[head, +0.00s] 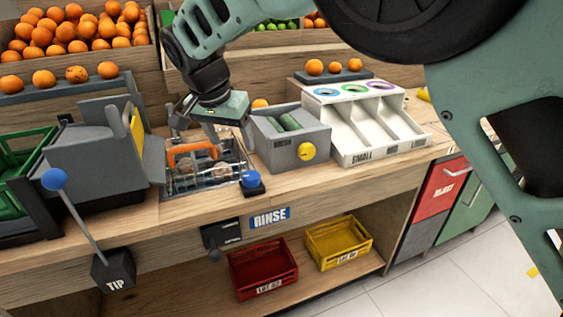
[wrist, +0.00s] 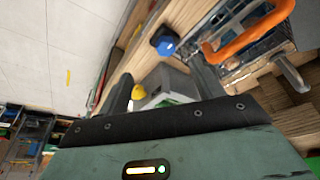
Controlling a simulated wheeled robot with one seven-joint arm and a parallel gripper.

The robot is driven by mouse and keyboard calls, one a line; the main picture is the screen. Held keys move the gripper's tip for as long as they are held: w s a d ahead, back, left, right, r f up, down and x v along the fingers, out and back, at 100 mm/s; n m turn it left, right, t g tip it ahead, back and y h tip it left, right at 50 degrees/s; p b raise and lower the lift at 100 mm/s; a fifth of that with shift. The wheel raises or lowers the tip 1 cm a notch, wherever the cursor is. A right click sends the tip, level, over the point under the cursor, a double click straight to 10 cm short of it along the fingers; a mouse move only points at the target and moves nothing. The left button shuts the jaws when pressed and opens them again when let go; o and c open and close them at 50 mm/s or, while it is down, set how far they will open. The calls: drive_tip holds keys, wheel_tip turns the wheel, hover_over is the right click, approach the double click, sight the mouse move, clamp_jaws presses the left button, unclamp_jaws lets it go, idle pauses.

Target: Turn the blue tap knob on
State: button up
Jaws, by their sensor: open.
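A blue knob (head: 252,178) sits on a small black block at the counter's front edge, at the right front corner of the rinse basin. It also shows in the wrist view (wrist: 166,46), beyond my fingers. My gripper (head: 207,138) is open and empty above the back of the basin, behind and left of the knob and apart from it. In the wrist view my two fingers (wrist: 160,78) stand wide apart. The basin (head: 178,187) holds a wire basket with an orange handle (head: 192,150), close below my gripper.
A grey box with a yellow knob (head: 307,151) stands right of the basin. A white sorting tray (head: 365,145) is farther right. A grey tipping bin (head: 100,155) and a blue-ball lever (head: 55,179) are at left. Red (head: 262,272) and yellow (head: 338,243) crates sit below.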

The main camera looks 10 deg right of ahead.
drive_tip(key=w, duration=0.2)
drive_tip(key=p, duration=0.2)
approach(251, 175)
drive_tip(key=shift+m, duration=0.4)
drive_tip(key=x, duration=0.8)
drive_tip(key=shift+w+f, duration=0.15)
drive_tip(key=shift+f, duration=0.25)
drive_tip(key=shift+t, duration=0.3)
drive_tip(key=c, duration=1)
